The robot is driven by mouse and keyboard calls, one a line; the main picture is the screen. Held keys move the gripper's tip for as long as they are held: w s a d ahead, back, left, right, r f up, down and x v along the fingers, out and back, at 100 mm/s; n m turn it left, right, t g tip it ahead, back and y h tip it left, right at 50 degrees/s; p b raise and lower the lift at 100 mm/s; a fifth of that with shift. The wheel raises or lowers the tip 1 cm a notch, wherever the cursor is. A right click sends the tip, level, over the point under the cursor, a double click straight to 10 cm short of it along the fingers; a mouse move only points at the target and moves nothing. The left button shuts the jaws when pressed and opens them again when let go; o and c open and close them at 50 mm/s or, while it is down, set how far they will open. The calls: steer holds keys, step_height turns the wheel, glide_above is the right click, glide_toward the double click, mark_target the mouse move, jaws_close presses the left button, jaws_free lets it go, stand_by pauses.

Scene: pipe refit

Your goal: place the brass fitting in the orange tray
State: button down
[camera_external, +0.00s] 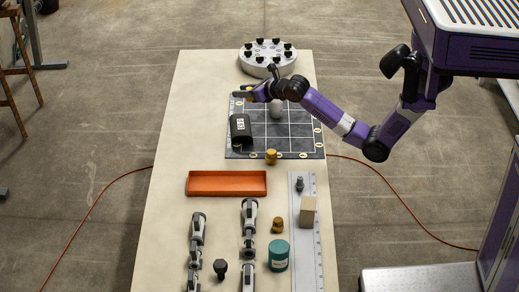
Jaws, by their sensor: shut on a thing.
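A small brass-coloured piece (271,157) stands at the front edge of the dark gridded mat. A second brass-coloured piece (278,225) stands nearer, left of the white ruler strip. I cannot tell which is the brass fitting. The orange tray (227,194) lies in front of the mat and looks empty. My gripper (246,95) is over the back left part of the mat, well behind both brass pieces and the tray. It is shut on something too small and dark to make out.
A black labelled object (240,128) and a pale rounded object (277,109) are at the mat (295,140). A round knobbed fixture (267,60) is behind. A teal can (278,256), a wooden block (308,211) and grey jointed parts (197,230) are in front. The table's left side is clear.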

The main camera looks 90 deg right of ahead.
steer(key=w+a+n+t+y+b, duration=0.1)
steer(key=w+a+n+y, duration=0.35)
steer(key=a, duration=0.75)
glide_above(220, 184)
steer(key=shift+t, duration=0.4)
step_height(220, 184, down, 19)
steer(key=shift+r, duration=0.15)
steer(key=shift+d+f+b, duration=0.1)
steer(key=shift+f+b, duration=0.65)
steer(key=shift+f, duration=1.55)
steer(key=shift+f, duration=0.15)
steer(key=c, duration=1.3)
jaws_free()
